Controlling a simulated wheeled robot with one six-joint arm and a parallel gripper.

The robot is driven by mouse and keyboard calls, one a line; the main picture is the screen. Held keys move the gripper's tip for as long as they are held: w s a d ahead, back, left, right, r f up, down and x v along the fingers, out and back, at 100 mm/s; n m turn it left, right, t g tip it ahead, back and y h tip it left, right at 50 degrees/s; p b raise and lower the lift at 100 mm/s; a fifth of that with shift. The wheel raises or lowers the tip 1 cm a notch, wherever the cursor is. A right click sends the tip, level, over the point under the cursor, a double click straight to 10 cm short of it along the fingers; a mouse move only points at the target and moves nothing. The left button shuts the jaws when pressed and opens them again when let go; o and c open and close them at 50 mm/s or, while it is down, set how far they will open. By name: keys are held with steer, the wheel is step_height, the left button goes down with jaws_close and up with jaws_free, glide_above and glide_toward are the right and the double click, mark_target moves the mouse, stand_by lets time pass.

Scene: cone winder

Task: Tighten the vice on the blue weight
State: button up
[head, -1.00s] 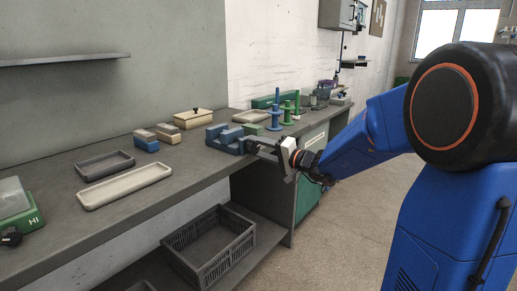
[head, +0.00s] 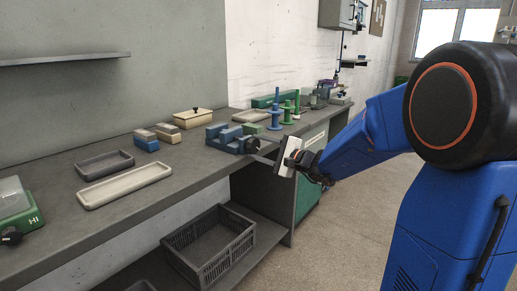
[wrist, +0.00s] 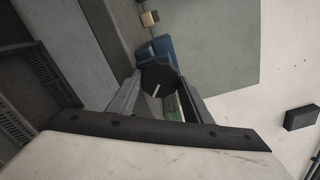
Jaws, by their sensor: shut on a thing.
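The blue vice (head: 226,138) stands on the bench near its front edge, with a dark round knob (head: 252,144) facing my arm. In the wrist view the dark knob (wrist: 158,74) with a pale line on its face sits between my two fingers, and the blue vice body (wrist: 165,46) shows behind it. My gripper (head: 259,150) is shut on the knob from the front. A blue weight cannot be told apart from the blue vice at this size, and the gap between the vice jaws is not clear.
Blue-and-beige blocks (head: 146,141), a lidded box (head: 193,118) and two shallow trays (head: 125,186) lie left of the vice. Green and blue spindles (head: 277,110) stand behind it. A dark crate (head: 208,248) sits on the lower shelf.

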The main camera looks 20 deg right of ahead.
steer(key=shift+f+m, duration=0.1)
steer(key=shift+m, duration=0.4)
steer(key=o, duration=1.1)
steer(key=shift+c, duration=0.2)
steer(key=shift+s+d, duration=0.1)
steer(key=shift+s+d, duration=0.25)
steer(key=v, duration=1.6)
steer(key=shift+s, duration=0.25)
steer(key=shift+d, duration=0.1)
